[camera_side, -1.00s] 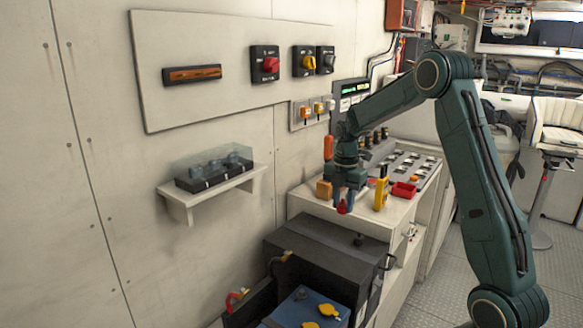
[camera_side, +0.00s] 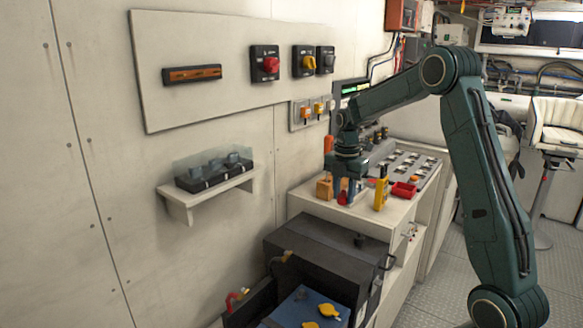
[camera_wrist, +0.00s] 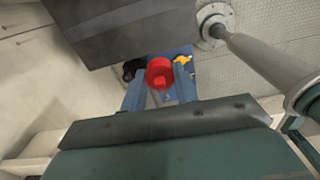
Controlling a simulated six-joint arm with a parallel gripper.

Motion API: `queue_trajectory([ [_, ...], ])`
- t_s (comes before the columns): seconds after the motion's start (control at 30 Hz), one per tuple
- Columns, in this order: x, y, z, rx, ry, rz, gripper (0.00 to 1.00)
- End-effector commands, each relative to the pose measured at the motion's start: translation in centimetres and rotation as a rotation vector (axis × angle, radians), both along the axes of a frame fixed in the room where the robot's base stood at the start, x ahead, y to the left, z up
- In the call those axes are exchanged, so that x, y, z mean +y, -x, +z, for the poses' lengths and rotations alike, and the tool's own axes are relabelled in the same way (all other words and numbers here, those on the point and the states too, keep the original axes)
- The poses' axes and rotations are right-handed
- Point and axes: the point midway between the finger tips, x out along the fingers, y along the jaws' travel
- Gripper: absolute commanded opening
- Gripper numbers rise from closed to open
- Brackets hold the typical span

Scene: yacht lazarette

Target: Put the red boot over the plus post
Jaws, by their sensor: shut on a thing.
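My gripper (camera_side: 350,182) is shut on the red boot (camera_side: 342,198), which hangs below its fingers in front of the white cabinet. In the wrist view, the round red boot (camera_wrist: 160,72) sits between the two blue fingers of my gripper (camera_wrist: 159,84). The blue battery (camera_side: 296,312) is low in the side view, left of and below my gripper, with yellow caps (camera_side: 328,310) on top. Part of the battery and a yellow piece (camera_wrist: 183,59) show behind the boot in the wrist view. I cannot tell which post is the plus post.
A dark box (camera_side: 325,245) stands between the battery and the white cabinet (camera_side: 345,222). A yellow tool (camera_side: 381,193), a red tray (camera_side: 404,190) and a wooden block (camera_side: 324,188) are on the cabinet near my gripper. A wall shelf (camera_side: 212,190) is at left.

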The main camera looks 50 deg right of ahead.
Motion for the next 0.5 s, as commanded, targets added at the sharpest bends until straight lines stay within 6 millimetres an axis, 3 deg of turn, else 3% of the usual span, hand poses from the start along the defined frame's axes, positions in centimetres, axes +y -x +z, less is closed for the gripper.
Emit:
queue_trajectory([
  [0.27,0.4,-0.3,-0.3,0.001,0.000,0.021,0.09],
  [0.5,3.0,-1.9,-2.2,0.003,-0.002,0.172,0.09],
])
